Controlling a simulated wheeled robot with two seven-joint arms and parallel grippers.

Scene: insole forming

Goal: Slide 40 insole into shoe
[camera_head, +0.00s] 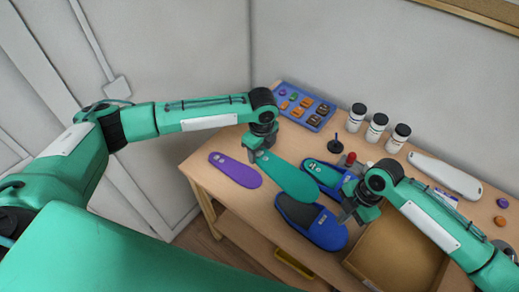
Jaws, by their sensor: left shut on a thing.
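My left gripper (255,154) is shut on the heel end of a teal insole (290,180). The insole slants down to the right, with its far end close to the blue shoes. A blue shoe (325,236) with a dark inside lies at the table's front. A second blue shoe (313,164) behind it has a teal insole (325,174) inside; its right end is partly hidden by my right arm. My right gripper (346,216) is at the right side of the front shoe; its finger gap is unclear. A purple insole (236,170) lies on the left. Size numbers are unreadable.
A blue tray (283,89) of small coloured parts is at the back. Three white bottles (376,127) with black caps stand behind the shoes. A black stand (334,142), a red-knobbed object (350,159), a white long object (445,175) and a cardboard box (412,278) are nearby.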

